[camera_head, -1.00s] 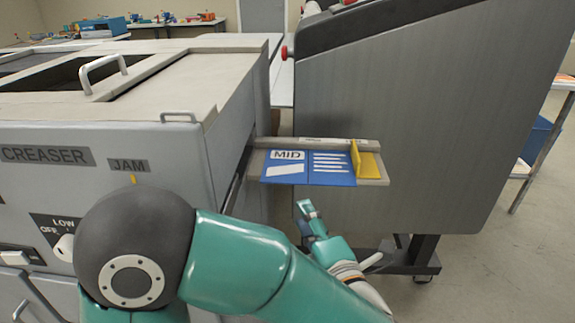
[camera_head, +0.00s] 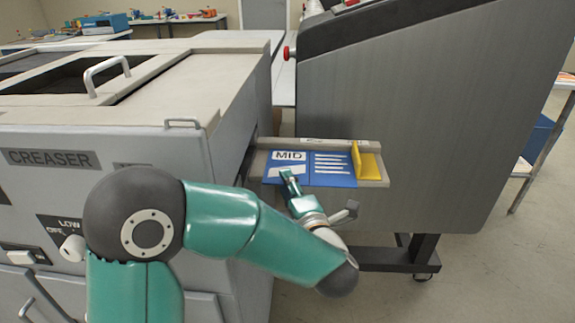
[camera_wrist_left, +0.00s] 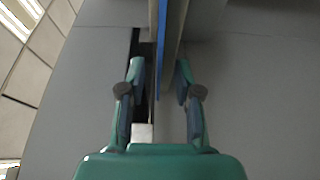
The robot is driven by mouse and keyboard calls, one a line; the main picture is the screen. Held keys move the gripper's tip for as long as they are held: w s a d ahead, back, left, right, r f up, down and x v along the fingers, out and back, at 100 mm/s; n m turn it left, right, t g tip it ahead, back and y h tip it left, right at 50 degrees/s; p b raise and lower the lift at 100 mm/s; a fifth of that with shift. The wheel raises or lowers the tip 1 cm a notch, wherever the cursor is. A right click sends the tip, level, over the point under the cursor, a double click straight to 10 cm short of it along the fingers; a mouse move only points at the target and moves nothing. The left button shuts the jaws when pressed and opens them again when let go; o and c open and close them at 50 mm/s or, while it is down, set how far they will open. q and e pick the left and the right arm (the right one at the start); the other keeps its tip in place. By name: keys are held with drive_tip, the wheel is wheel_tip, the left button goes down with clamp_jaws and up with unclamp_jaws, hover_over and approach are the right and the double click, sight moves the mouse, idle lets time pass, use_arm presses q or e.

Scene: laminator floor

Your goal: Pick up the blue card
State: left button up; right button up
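The blue card (camera_head: 333,178), with a white MID label and white lines, lies flat on a beige tray (camera_head: 373,183) that juts out beside the creaser. My left gripper (camera_head: 288,175) is at the card's front edge, with one finger seen over the card's left half. In the left wrist view, the gripper (camera_wrist_left: 160,68) is open. The card's thin blue edge (camera_wrist_left: 162,35) and the beige tray edge (camera_wrist_left: 177,35) reach in between the fingertips. I cannot tell whether a finger touches either. My right gripper is not in view.
A yellow upright piece (camera_head: 367,162) stands at the tray's right end. The grey creaser (camera_head: 100,130) is close on the left. A large grey machine (camera_head: 430,110) stands behind and right of the tray. Floor (camera_head: 480,270) is open at the lower right.

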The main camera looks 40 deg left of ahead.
use_arm(q)
clamp_jaws()
drive_tip(key=shift+r, duration=0.1)
idle(0.3)
